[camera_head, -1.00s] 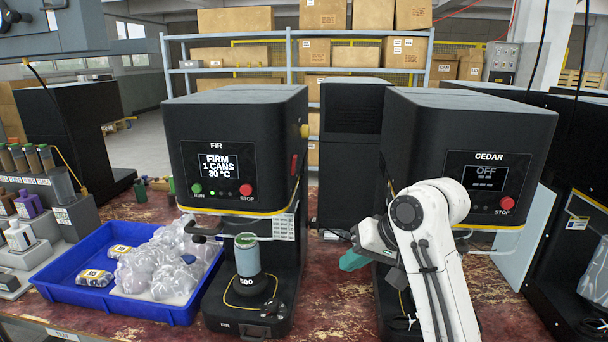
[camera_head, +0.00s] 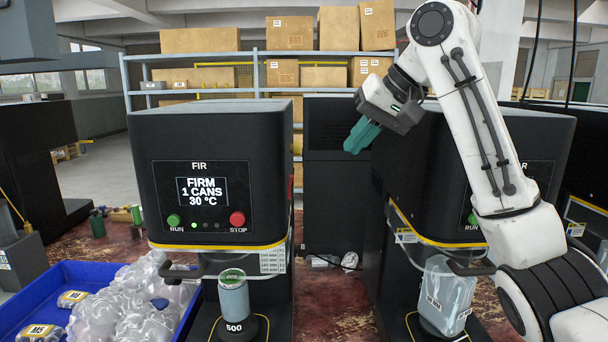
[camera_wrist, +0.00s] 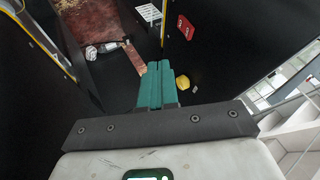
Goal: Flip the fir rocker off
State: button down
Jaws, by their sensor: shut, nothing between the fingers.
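The FIR machine (camera_head: 150,220) is a black box with a lit screen reading "FIRM 1 CANS 30 °C", a green RUN button, a red STOP button and a lit green lamp. In the wrist view a red rocker-like part (camera_wrist: 186,27) sits on a dark wall, near a yellow knob (camera_wrist: 183,84). In the head view FIR's right side is seen nearly edge-on, so the rocker is not clear there. My gripper (camera_head: 352,147) has teal fingers, shut and empty, raised right of FIR in front of the dark cabinet. Its fingers also show in the wrist view (camera_wrist: 159,66).
A can (camera_head: 233,297) stands on FIR's pedestal. The CEDAR machine (camera_head: 405,180) stands to the right, partly behind my arm, with a clear container (camera_head: 447,290) beneath. A blue tray (camera_head: 35,286) with bagged items lies at left. A narrow gap separates the machines.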

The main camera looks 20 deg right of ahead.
aim_at(291, 186)
jog(key=w+a+f+p, duration=0.1)
jog(key=w+a+f, duration=0.5)
jog(key=a+f, duration=0.1)
jog(key=shift+w+f+p, duration=0.15)
jog(key=shift+w+p, duration=0.1)
jog(key=shift+p, duration=0.05)
dwell(0.4)
jog(key=shift+a, duration=0.15)
